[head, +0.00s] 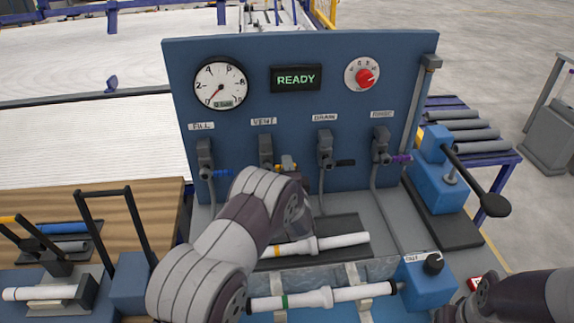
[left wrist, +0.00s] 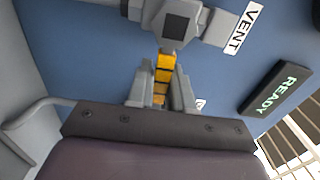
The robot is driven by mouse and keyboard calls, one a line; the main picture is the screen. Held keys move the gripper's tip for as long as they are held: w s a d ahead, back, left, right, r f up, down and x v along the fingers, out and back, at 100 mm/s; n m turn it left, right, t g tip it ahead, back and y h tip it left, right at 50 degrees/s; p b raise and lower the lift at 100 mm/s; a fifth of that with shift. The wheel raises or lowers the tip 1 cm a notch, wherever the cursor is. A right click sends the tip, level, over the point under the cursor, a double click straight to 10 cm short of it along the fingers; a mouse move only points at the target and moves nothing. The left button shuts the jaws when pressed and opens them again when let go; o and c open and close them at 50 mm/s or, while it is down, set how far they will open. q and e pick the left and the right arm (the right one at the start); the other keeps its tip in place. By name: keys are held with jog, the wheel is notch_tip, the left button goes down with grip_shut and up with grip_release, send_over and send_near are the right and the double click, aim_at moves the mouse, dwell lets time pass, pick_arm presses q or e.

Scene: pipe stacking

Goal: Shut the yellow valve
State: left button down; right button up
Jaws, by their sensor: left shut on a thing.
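The yellow valve is the one under the VENT label (head: 263,121), second from the left on the blue panel. Its grey body (head: 265,148) is in the head view, and its handle is mostly hidden behind my left arm and gripper (head: 287,166). In the left wrist view the yellow banded handle (left wrist: 164,68) lies between the two fingers of my left gripper (left wrist: 163,88). The gripper is shut on it. The grey valve body (left wrist: 175,22) is just beyond the fingertips. My right gripper is not in view; only part of my right arm shows at the lower right.
Valves with blue (head: 221,172), black (head: 345,163) and purple (head: 401,158) handles stand on the same panel. The display (head: 296,78) reads READY beside a gauge (head: 221,84) and a red knob (head: 365,78). White pipes (head: 340,241) lie in front. A black-knobbed lever (head: 494,205) sticks out at right.

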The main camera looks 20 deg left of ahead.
pick_arm(q)
jog(key=shift+f+m, duration=0.25)
jog(key=shift+m, duration=0.05)
dwell(0.4)
jog(key=c, duration=1.1)
grip_release()
jog(key=b+v, duration=0.1)
jog(key=v, duration=1.1)
jog(key=shift+s, duration=0.35)
jog(key=shift+d, duration=0.15)
